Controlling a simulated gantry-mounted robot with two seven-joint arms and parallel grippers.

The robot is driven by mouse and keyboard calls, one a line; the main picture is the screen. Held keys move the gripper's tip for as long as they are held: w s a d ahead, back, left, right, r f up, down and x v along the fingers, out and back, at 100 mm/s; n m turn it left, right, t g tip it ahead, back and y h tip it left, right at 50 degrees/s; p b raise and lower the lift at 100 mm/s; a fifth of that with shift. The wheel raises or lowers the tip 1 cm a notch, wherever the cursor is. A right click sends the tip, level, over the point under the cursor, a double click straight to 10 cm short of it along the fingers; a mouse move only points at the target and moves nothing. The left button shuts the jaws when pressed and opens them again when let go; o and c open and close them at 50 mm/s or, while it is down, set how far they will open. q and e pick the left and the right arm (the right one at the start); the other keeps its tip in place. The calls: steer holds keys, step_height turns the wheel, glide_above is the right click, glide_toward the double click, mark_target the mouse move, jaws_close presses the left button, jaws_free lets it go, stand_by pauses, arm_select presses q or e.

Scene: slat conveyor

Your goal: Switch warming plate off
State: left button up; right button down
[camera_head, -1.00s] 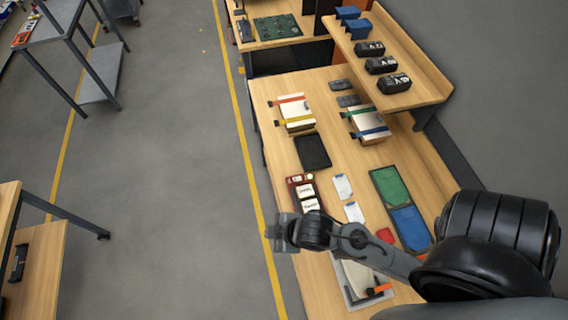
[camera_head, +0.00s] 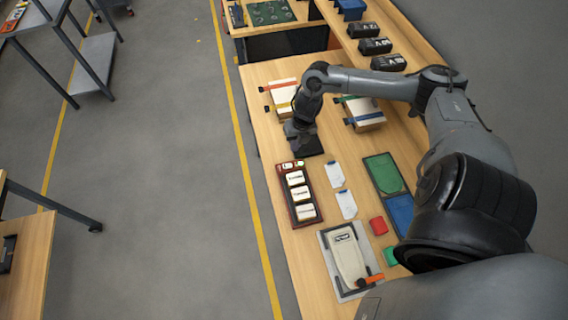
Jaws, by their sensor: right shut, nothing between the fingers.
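A dark red panel (camera_head: 285,196), which looks like the warming plate, lies on the wooden bench with a column of labelled white blocks (camera_head: 300,194) on it. Small pale controls (camera_head: 292,165) sit at its far end; their setting is too small to read. My right gripper (camera_head: 295,142) is shut and empty, pointing down just beyond those controls. I cannot tell whether it touches anything. It partly covers a black tray (camera_head: 313,147) behind it. My left gripper is not in view.
A grey board (camera_head: 331,268) with a beige device (camera_head: 348,260) lies nearer. Strapped boxes (camera_head: 284,97) stand beyond.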

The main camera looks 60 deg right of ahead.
steer(key=w, duration=0.1)
steer(key=p, duration=0.2)
glide_toward(283, 166)
steer(key=f, duration=0.4)
steer(key=a+f, duration=0.1)
steer(key=f, duration=0.1)
steer(key=shift+w+f, duration=0.2)
steer(key=shift+f, duration=0.2)
